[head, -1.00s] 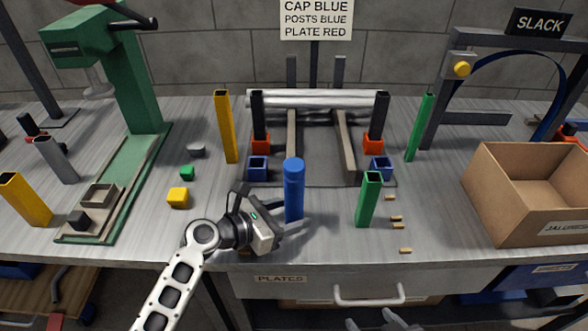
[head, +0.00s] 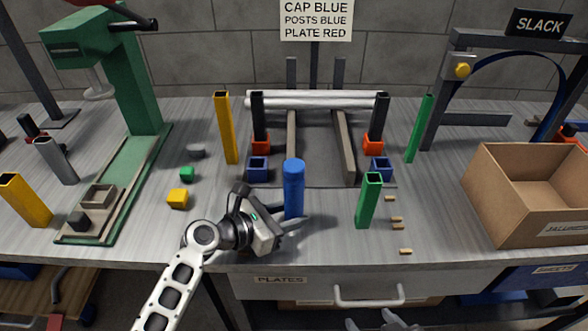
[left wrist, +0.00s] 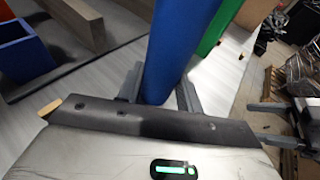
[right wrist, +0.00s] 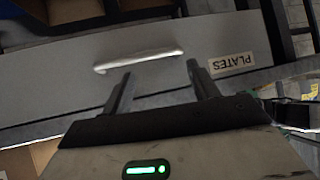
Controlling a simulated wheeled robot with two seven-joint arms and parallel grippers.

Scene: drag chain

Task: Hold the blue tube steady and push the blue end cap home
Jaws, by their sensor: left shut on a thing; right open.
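The blue tube (head: 293,195) stands upright on the bench near its front edge, with the blue end cap (head: 294,166) on its top. Whether the cap is fully seated is too small to tell. My left gripper (head: 287,222) is shut on the lower part of the tube. The left wrist view shows the tube (left wrist: 180,45) between its two fingers (left wrist: 160,90). My right gripper (head: 378,322) is low in front of the drawer, below the bench top. In the right wrist view its fingers (right wrist: 160,80) are apart and empty.
A green square tube (head: 369,202) stands right of the blue tube, with small tan pieces (head: 396,218) beside it. A frame with silver rollers (head: 315,100) is behind. A cardboard box (head: 520,200) sits at right. The drawer handle (head: 369,297) juts out near my right gripper.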

